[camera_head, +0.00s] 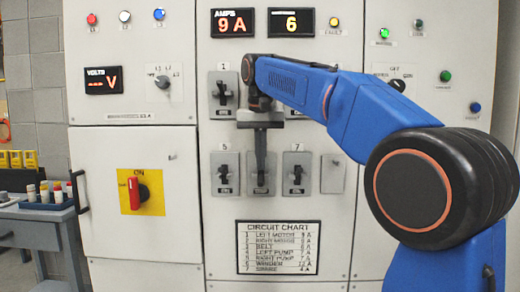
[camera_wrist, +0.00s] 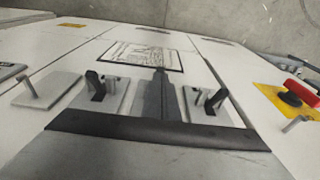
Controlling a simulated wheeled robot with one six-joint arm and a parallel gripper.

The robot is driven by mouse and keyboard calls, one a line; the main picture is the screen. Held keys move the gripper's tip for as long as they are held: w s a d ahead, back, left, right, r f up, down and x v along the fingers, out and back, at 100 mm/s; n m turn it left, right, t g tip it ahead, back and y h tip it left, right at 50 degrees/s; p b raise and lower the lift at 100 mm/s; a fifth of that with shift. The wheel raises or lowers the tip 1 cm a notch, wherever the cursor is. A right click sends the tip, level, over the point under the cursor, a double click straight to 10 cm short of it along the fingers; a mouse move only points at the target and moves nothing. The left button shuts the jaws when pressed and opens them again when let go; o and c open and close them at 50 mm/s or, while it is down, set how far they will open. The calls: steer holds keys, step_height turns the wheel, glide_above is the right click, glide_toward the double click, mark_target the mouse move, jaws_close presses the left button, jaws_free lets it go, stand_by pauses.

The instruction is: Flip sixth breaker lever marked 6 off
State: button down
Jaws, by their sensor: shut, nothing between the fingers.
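The sixth breaker's grey plate (camera_head: 251,187) sits in the lower row, between the breaker marked 5 (camera_head: 226,174) and the one marked 7 (camera_head: 296,174). My gripper (camera_head: 262,178) is shut and empty, pointing down over that plate. It hides the plate's number and most of its lever, so I cannot tell the lever's position or whether I touch it. In the wrist view my shut fingers (camera_wrist: 161,76) cover the middle of the plate. Levers of the neighbours show on either side, the 7 lever (camera_wrist: 95,84) at left and the 5 lever (camera_wrist: 216,100) at right.
The breaker marked 1 (camera_head: 222,94) is above, with others of that row behind my arm. A blank plate (camera_head: 333,174) is at right. The circuit chart (camera_head: 278,247) hangs below. A red rotary switch (camera_head: 136,193) is at left. Displays (camera_head: 291,22) read 9 A and 6.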

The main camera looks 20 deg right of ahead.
mark_target(261, 183)
steer(key=shift+w+d+f, duration=0.1)
steer(key=shift+w+f, duration=0.05)
steer(key=shift+f, duration=0.85)
steer(key=shift+w+f, duration=0.15)
steer(key=shift+f, duration=0.8)
steer(key=shift+s+f+t+h, duration=0.3)
steer(key=shift+f+t, duration=0.45)
steer(key=shift+t, duration=0.15)
steer(key=shift+f, duration=0.5)
steer(key=shift+r, duration=0.85)
